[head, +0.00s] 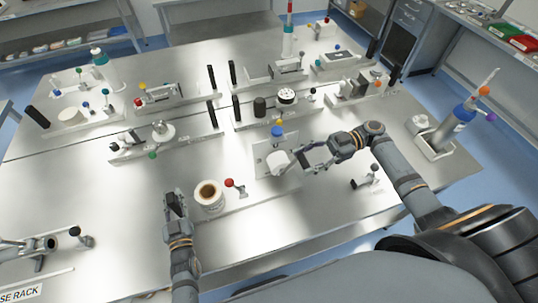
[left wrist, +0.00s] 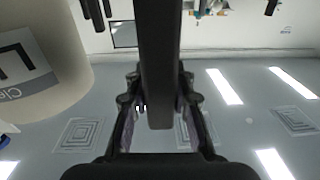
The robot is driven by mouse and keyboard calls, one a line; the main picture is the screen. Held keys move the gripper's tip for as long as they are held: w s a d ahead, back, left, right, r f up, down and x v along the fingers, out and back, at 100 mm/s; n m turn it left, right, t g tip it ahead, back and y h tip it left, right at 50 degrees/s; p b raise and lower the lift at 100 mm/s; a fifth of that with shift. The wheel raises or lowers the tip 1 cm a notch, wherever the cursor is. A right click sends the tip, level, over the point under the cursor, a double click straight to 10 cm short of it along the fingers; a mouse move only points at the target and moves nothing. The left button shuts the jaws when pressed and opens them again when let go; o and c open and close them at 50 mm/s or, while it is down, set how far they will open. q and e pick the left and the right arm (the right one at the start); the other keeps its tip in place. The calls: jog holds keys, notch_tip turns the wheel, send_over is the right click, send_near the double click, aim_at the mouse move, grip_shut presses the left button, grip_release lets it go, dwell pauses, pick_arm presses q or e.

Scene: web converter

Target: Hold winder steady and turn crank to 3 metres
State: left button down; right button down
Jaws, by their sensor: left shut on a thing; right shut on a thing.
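My left gripper (head: 174,204) is beside a white roll (head: 209,203) with a brown core. In the left wrist view (left wrist: 157,118) its fingers are shut on a dark upright bar (left wrist: 157,60). The labelled side of a white cylinder (left wrist: 45,65) fills the left edge there. A small crank with a red knob (head: 229,182) stands right of the roll. My right gripper (head: 297,161) is shut at the right side of a white cylindrical part (head: 277,162) on a pale plate (head: 263,150). A blue knob (head: 277,130) stands behind it. The exact grip there is too small to see. I cannot read any length counter.
Several small fixtures with black posts and coloured knobs fill the back of the steel table (head: 130,195). A small clamp-like fixture (head: 366,180) lies near my right forearm. The front middle is clear.

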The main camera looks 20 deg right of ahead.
jog(key=d+f, duration=0.4)
jog(key=f, duration=0.5)
dwell(0.4)
jog(key=shift+a+f, duration=0.1)
dwell(0.4)
jog(key=c, duration=0.6)
grip_release()
jog(key=shift+o, duration=0.4)
jog(key=shift+w, duration=0.1)
notch_tip(320, 180, up, 10)
jog(key=shift+s+r, duration=0.2)
